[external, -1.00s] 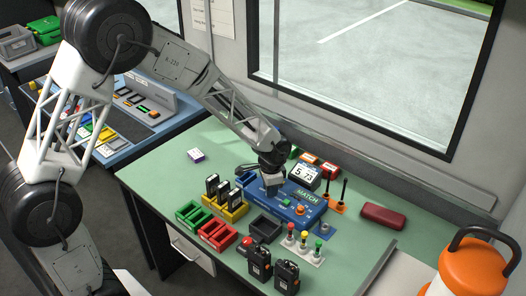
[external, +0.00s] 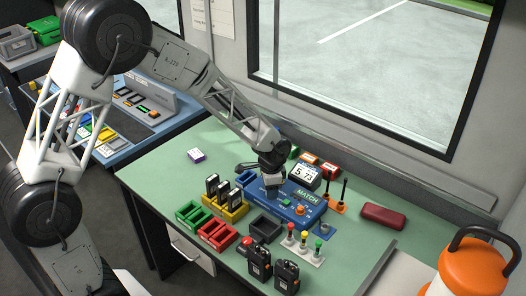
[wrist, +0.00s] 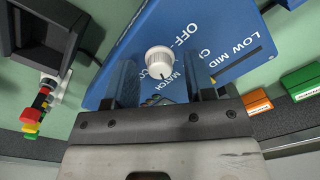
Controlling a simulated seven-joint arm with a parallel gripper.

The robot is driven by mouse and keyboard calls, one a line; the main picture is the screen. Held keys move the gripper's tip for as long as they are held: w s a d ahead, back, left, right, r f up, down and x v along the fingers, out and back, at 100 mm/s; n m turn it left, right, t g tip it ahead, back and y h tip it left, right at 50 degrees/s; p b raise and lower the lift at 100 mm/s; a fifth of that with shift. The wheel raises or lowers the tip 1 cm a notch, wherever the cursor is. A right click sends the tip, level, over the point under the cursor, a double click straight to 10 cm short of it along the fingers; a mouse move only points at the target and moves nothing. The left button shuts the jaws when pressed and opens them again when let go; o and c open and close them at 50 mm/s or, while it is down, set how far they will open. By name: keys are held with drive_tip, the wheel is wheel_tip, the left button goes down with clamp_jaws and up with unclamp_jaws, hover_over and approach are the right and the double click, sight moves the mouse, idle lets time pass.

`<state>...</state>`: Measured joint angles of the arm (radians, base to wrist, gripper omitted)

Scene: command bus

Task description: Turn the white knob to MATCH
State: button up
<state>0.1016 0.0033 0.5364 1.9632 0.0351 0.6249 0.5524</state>
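The white knob (wrist: 159,62) sits on the sloped face of the blue box (wrist: 135,50), with OFF and MATCH printed near it. A dark mark on the knob's rim faces the lower right in the wrist view, toward the MATCH print; its exact setting is hard to tell. My gripper (wrist: 160,75) is open, with one finger on each side of the knob's near side and a gap to it on both sides. In the external view my gripper (external: 272,192) is low over the left part of the blue box (external: 312,203) and hides the knob.
A white display (external: 304,176) stands behind the box. A dark tray (external: 266,228), a lamp stand (external: 304,243) and radios (external: 260,262) are in front. Yellow (external: 224,207), green and red racks are at left. A red case (external: 384,216) lies at right.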

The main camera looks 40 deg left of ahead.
drive_tip(key=shift+d+r, duration=0.1)
drive_tip(key=shift+r, duration=3.75)
drive_tip(key=shift+s+r, duration=0.1)
drive_tip(key=shift+s+r, duration=0.15)
drive_tip(key=s+a+r+n+t, duration=0.1)
drive_tip(key=s+a+r+n, duration=0.1)
drive_tip(key=s+r, duration=0.55)
drive_tip(key=s+a+r+n, duration=0.2)
drive_tip(key=s+r, duration=0.4)
drive_tip(key=s, duration=0.2)
drive_tip(key=s+a+r+n, duration=0.1)
drive_tip(key=s+r, duration=0.1)
drive_tip(key=s, duration=0.6)
drive_tip(key=s+r+n+t, duration=0.1)
drive_tip(key=s+r+n, duration=0.1)
drive_tip(key=s, duration=0.7)
drive_tip(key=shift+s+a+r+n, duration=0.2)
drive_tip(key=shift+a+n, duration=0.1)
drive_tip(key=shift+a, duration=0.1)
